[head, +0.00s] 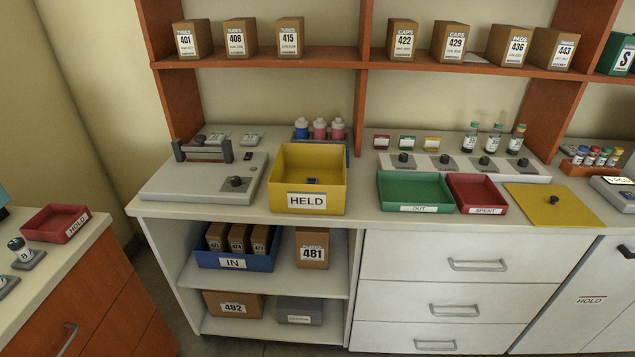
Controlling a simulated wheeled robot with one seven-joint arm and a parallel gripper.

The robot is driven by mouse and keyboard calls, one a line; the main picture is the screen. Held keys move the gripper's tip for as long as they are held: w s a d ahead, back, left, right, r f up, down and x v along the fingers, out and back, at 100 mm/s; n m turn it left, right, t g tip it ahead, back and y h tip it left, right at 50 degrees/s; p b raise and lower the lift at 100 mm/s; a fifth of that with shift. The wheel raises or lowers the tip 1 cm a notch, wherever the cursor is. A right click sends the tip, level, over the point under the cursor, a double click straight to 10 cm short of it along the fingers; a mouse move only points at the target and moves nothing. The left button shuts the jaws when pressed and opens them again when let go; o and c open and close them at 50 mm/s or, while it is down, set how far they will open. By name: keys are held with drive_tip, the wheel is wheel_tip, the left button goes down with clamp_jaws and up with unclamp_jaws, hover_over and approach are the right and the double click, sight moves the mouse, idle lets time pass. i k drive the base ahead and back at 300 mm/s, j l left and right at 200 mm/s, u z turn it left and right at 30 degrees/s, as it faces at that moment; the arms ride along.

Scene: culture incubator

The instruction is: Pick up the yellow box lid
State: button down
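The yellow box lid (574,209) lies flat on the counter at the right. It is a flat yellow panel with a small dark knob (554,199) standing up near its middle. The yellow box labelled HELD (307,199) stands open further left on the same counter, with a small dark blue item (312,181) inside. My gripper is not in view.
A red SPENT tray (484,209) and a green OUT tray (414,208) sit left of the lid. Behind them are a pale strip with several dark knobs and several vials (516,139). Coloured-cap vials (597,156) and a grey device stand to the right. A shelf hangs above.

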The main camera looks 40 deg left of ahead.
sight(545, 205)
drive_tip(key=i+j+u, duration=0.15)
drive_tip(key=i, duration=0.25)
drive_tip(key=i+j+u, duration=0.1)
drive_tip(key=i, duration=0.35)
drive_tip(key=i+j+u, duration=0.15)
drive_tip(key=i, duration=0.25)
drive_tip(key=j, duration=0.05)
